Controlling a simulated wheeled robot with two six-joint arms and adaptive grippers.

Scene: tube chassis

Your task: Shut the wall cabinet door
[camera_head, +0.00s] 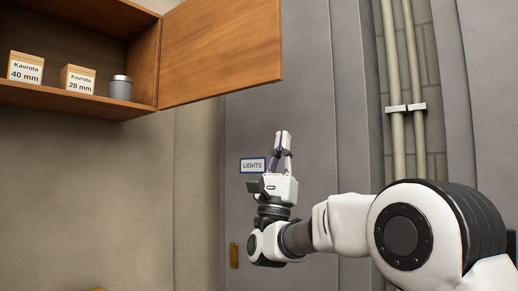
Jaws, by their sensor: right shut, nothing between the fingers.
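The wooden wall cabinet (60,98) is at the upper left, its front open. Its door (222,50) stands swung open, hinged at the cabinet's right side and reaching to the right. My right gripper (283,134) points up, below and slightly right of the door's lower free corner. It is shut and empty, and looks apart from the door. My left gripper is not in view.
Inside the cabinet stand two labelled boxes, "40 mm" (25,68) and "28 mm" (77,80), and a grey canister (121,88). A "LIGHTS" sign (253,165) is on the grey wall behind my gripper. Vertical pipes (397,130) run at the right. The space below the cabinet looks clear.

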